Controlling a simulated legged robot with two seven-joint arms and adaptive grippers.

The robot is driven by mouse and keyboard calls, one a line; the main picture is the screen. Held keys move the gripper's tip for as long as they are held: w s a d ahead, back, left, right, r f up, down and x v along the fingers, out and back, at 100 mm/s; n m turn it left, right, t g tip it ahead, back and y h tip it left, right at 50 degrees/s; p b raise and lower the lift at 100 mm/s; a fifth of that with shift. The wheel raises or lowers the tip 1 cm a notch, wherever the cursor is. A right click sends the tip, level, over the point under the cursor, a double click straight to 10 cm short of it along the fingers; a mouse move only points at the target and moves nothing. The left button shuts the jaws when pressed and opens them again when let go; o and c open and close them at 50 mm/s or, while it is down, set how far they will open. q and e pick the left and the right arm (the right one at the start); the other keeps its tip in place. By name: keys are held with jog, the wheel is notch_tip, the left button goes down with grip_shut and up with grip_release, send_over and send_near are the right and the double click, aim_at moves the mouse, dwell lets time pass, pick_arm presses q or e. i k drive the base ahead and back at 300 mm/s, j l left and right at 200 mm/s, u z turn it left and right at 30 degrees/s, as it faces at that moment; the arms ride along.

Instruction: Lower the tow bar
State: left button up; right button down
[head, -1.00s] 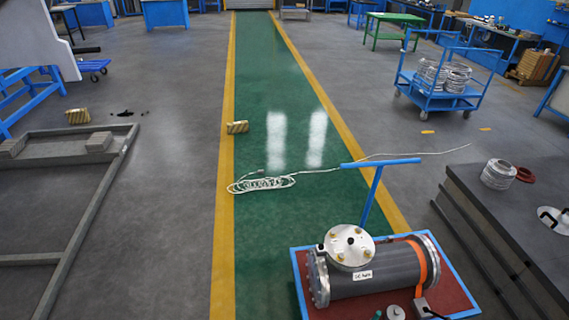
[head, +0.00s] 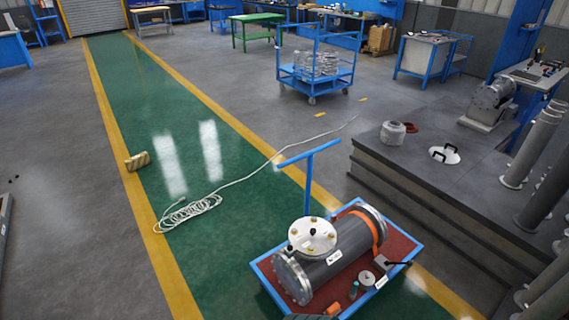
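The tow bar (head: 308,183) is a blue T-shaped handle. It stands upright at the far edge of a low blue-framed cart with a red deck (head: 263,273). Its crossbar is at the top, above the floor. On the cart lies a grey flanged cylinder (head: 340,251) with an orange strap (head: 376,231) and a white round cover (head: 312,236) on top. Neither gripper can be made out; a small dark shape at the bottom edge is too cut off to identify.
A coiled white cable (head: 188,213) lies on the green lane left of the cart, its tail running past the tow bar. A dark stepped platform (head: 430,185) stands to the right. A wooden block (head: 138,161) lies by the yellow line. The floor beyond is mostly clear.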

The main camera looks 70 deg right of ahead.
aim_at(311, 154)
jog(key=i+l+z, duration=0.1)
jog(key=i+z, duration=0.25)
jog(key=z, duration=0.15)
jog(key=i+j+z, duration=0.1)
jog(key=i+z, duration=0.25)
jog(key=z, duration=0.15)
